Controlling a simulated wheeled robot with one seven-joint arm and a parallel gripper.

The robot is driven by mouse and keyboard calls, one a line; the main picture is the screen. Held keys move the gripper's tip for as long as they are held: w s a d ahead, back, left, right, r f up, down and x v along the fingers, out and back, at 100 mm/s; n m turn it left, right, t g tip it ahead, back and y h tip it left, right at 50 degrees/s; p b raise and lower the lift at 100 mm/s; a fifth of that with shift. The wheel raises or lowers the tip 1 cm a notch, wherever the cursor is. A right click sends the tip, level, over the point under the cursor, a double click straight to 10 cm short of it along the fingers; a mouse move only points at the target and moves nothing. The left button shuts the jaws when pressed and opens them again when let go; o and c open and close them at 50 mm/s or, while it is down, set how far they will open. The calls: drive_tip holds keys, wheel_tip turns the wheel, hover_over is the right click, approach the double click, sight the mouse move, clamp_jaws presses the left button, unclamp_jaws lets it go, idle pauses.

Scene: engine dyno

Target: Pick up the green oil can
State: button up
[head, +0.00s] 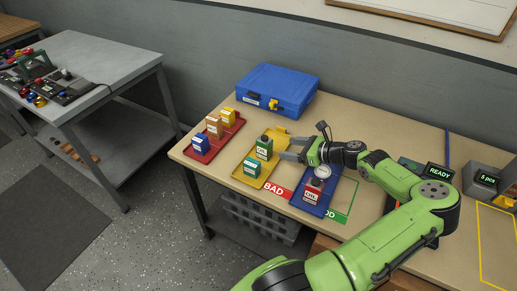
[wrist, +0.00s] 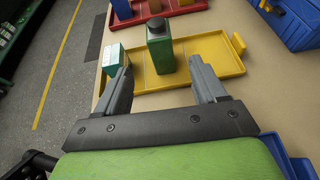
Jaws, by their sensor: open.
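The green oil can (head: 264,149) stands upright on the yellow tray (head: 247,183), with a dark cap and a white label. In the wrist view the can (wrist: 160,52) stands ahead, about midway between the finger lines. My gripper (head: 288,150) is open and empty, just right of the can in the head view. In the wrist view its fingertips (wrist: 160,68) point towards the can, which seems to be at or just beyond them. I cannot tell whether they touch it. A smaller green and white box (head: 252,168) shares the tray, close to the left finger in the wrist view (wrist: 113,60).
A red tray (head: 202,155) with several small boxes lies to the left. A blue case (head: 277,90) stands behind. BAD-marked area (head: 274,189) sits nearby.

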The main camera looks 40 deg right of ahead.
sight(271, 146)
drive_tip(key=b+x, duration=0.2)
drive_tip(key=x, duration=0.9)
drive_tip(key=shift+w+f, duration=0.15)
drive_tip(key=shift+w, duration=0.1)
drive_tip(key=c, duration=1.2)
